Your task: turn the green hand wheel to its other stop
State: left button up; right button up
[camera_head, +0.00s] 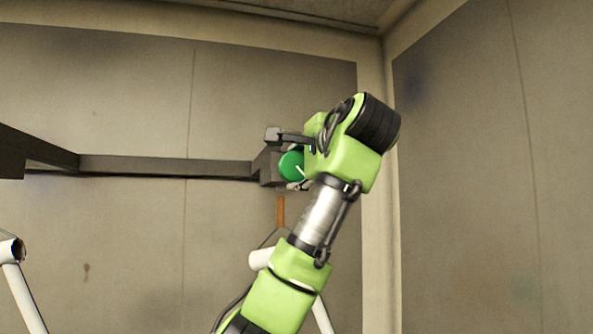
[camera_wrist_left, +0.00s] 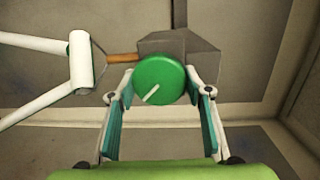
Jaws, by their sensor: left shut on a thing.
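The green hand wheel (camera_head: 291,166) sits at the right end of a dark overhead bar in the head view, partly hidden by my left gripper. In the left wrist view the wheel (camera_wrist_left: 165,72) faces the camera, with a white pointer line running from near its middle toward the lower left. My left gripper (camera_head: 284,161) is shut on the wheel. In the left wrist view its fingers (camera_wrist_left: 159,88) lie at the wheel's left and right sides. My right gripper is in neither view.
The dark bar (camera_head: 165,166) runs left from the wheel's grey block (camera_wrist_left: 185,50). An orange-brown rod (camera_head: 280,211) hangs below it, with a white tube frame (camera_head: 260,259) beneath. Another white frame (camera_head: 22,290) stands at left. Booth walls close in behind and at right (camera_head: 470,180).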

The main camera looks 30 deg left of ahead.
pick_arm(q)
jog(key=m+b, duration=0.1)
jog(key=m, duration=0.3)
jog(key=shift+f, duration=0.1)
jog(key=shift+f+m+y+b, duration=0.1)
jog(key=shift+m+y+b, duration=0.6)
jog(key=shift+m, duration=1.4)
jog(key=shift+w+f, duration=0.1)
jog(key=o, duration=1.1)
jog(key=shift+d, duration=0.25)
jog(key=v, duration=1.1)
jog(key=shift+s+d+r, duration=0.2)
jog(key=shift+s+r, duration=0.1)
